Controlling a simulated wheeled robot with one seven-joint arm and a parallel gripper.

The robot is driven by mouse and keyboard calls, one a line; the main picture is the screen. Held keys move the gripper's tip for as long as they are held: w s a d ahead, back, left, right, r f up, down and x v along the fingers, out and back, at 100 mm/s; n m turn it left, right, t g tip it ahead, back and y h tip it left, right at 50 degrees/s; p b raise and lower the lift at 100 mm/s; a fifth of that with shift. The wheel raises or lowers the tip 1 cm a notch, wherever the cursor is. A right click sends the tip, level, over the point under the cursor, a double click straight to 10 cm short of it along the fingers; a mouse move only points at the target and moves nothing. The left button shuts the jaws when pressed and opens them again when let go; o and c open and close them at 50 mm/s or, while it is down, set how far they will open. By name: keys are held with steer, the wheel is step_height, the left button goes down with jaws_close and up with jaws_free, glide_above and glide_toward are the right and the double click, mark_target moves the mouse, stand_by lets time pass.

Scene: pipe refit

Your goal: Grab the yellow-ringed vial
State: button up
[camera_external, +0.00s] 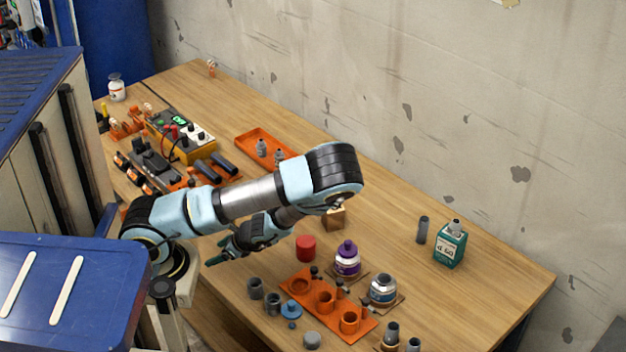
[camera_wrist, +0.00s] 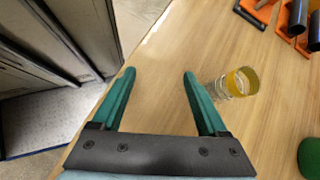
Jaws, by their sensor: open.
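The yellow-ringed vial (camera_wrist: 228,86) shows in the wrist view as a clear glass vessel with a yellow band at one end. It is on the wooden table, just to the right of my gripper's right finger. My gripper (camera_wrist: 158,73) is open, with its teal fingers spread apart and only bare table and its edge between them. In the external view my gripper (camera_external: 222,251) hangs low over the table's near edge. I cannot make out the vial in that view; my arm may hide it.
A green rounded thing (camera_wrist: 312,158) is at the wrist view's right edge. Dark cylinders (camera_wrist: 298,18) on orange holders lie at top right. In the external view, a red cylinder (camera_external: 306,248) and an orange rack (camera_external: 301,284) stand right of my gripper. Cabinets flank the table's left side.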

mark_target(232, 231)
steer(key=w+d+m+t, duration=0.1)
steer(key=d+m+t, duration=0.1)
steer(key=w+d+r+m+t+b, duration=0.1)
steer(key=d+m+t, duration=0.1)
steer(key=m, duration=0.1)
steer(key=d+r+m+t+b, duration=0.1)
steer(key=d+m+t, duration=0.1)
steer(key=shift+w+m+t, duration=0.3)
steer(key=shift+w+t, duration=0.1)
steer(key=shift+w+d+r+h, duration=0.1)
steer(key=shift+r+h, duration=0.05)
steer(key=shift+h, duration=0.15)
steer(key=shift+w+m+t, duration=0.15)
steer(key=shift+m+t, duration=0.15)
steer(key=p+x, duration=0.1)
steer(key=x, duration=0.4)
steer(key=shift+w+a+p, duration=0.5)
steer(key=shift+p, duration=0.1)
steer(key=p+x, duration=0.1)
steer(key=x, duration=0.2)
steer(key=shift+w+a, duration=0.1)
steer(key=shift+w+a+f+p, duration=0.2)
steer(key=shift+w+f+p, duration=0.1)
steer(key=shift+w, duration=0.05)
steer(key=shift+c, duration=0.4)
